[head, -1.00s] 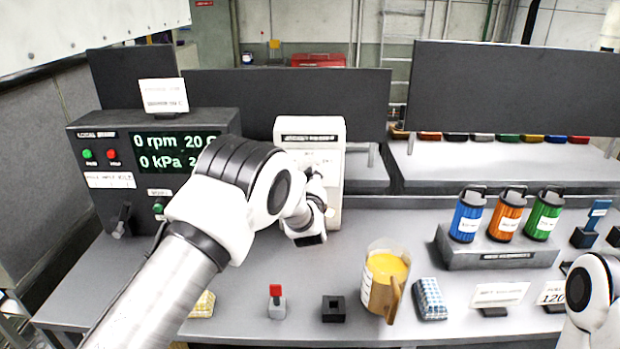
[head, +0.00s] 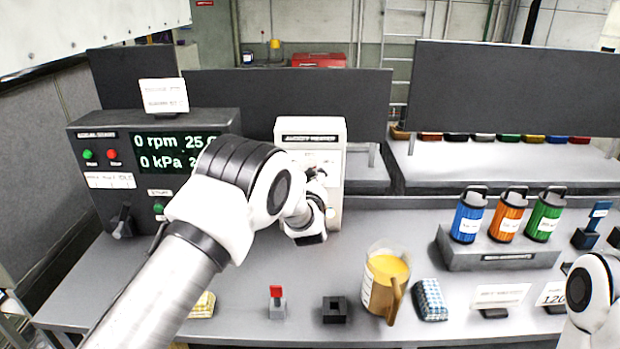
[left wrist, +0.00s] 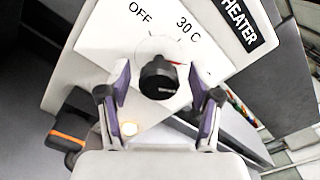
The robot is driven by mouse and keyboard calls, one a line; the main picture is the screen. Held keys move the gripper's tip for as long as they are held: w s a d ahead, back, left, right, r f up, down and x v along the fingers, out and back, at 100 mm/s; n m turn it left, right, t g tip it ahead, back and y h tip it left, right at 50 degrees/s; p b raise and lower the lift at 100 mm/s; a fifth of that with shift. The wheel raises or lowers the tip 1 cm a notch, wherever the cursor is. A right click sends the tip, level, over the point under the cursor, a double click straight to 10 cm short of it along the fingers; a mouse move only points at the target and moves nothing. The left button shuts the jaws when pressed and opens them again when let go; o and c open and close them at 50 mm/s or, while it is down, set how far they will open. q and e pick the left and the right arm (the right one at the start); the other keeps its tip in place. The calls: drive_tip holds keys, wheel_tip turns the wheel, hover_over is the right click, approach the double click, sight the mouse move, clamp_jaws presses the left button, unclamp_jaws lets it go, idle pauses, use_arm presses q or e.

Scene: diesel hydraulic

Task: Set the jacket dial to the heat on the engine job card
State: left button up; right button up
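The jacket heater (head: 310,135) is a white box at the back of the bench. Its black dial (left wrist: 158,78) shows in the left wrist view, with "OFF" and "30 C" printed above it. A red mark shows at the dial's upper right, below "30 C". An orange lamp (left wrist: 129,129) glows beside it. My left gripper (left wrist: 160,76) is open, its fingers on either side of the dial with gaps visible. In the head view my left arm hides the dial. A white card (head: 163,95) stands on the console; its small print is unreadable. My right gripper is out of view.
The console (head: 150,150) at left reads 0 rpm, about 25 C and 0 kPa, partly hidden by my arm. A jug of yellow liquid (head: 385,280), a black socket block (head: 335,309) and a red-topped switch (head: 277,302) stand in front. Filter canisters stand at right.

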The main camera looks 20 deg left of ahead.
use_arm(q)
drive_tip(key=v, duration=1.2)
